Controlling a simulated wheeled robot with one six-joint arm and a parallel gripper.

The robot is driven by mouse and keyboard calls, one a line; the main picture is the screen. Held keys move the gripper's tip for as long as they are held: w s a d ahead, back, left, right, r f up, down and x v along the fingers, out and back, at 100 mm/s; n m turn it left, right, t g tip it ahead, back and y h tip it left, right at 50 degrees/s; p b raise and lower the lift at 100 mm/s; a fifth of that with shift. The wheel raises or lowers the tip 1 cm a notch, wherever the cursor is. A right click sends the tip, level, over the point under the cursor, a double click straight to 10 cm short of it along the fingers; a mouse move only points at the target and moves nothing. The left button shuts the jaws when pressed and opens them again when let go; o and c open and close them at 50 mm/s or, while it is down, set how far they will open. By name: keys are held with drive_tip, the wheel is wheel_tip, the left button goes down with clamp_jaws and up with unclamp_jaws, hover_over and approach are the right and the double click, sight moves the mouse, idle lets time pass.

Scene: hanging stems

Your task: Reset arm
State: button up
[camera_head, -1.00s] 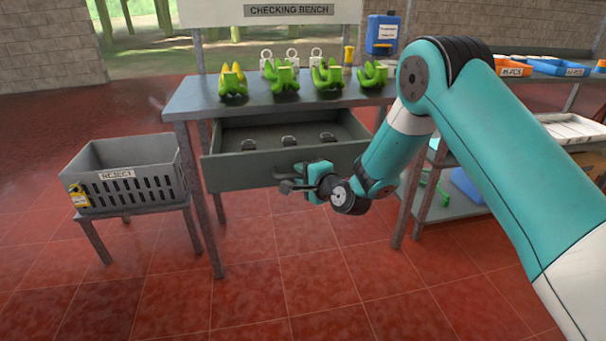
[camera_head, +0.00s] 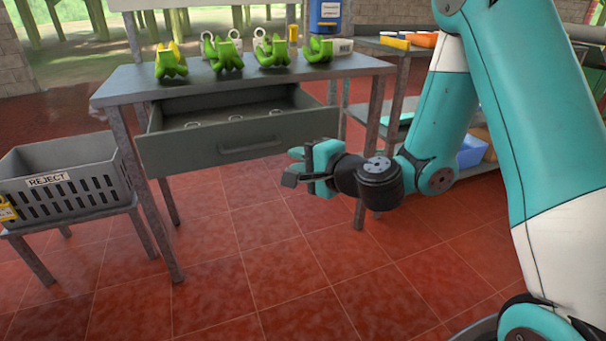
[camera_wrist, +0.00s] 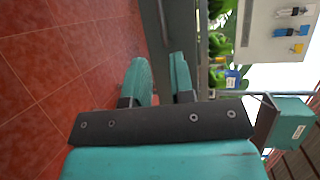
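My gripper (camera_head: 296,170) hangs in front of the checking bench (camera_head: 118,89), below and to the right of the drawer handle (camera_head: 248,146) in the head view, and looks clear of it. In the wrist view its two teal fingers (camera_wrist: 160,78) stand apart, with nothing between them. The drawer (camera_head: 185,150) under the bench top is pulled out, with several small rings inside. My arm is bent, coming down from the upper right.
Several green banana hands (camera_head: 226,56) stand on the bench. A grey REJECT crate (camera_head: 95,182) sits on a low stand at left. Shelves with orange trays (camera_head: 421,40) are at back right. Red tiled floor in front is clear.

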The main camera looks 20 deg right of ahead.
drive_tip(key=shift+s+d+r, duration=0.1)
drive_tip(key=shift+s+r, duration=0.05)
drive_tip(key=shift+s, duration=0.2)
drive_tip(key=s+a+r+n+g+y, duration=0.2)
drive_tip(key=s+a+n+g, duration=0.3)
drive_tip(key=s+a+n, duration=0.15)
drive_tip(key=s+a+r+n+g+y, duration=0.2)
drive_tip(key=s+a+n+g+y, duration=0.1)
drive_tip(key=s+a+n+g, duration=0.4)
drive_tip(key=s+d+n+g+h, duration=0.2)
drive_tip(key=s+d+n+h, duration=0.5)
drive_tip(key=s, duration=0.5)
wheel_tip(320, 180, up, 25)
drive_tip(key=d+p, duration=0.1)
drive_tip(key=p, duration=2.3)
drive_tip(key=shift+s+r+n+g+p, duration=0.15)
drive_tip(key=shift+s+n+g+p, duration=0.2)
drive_tip(key=shift+n, duration=0.1)
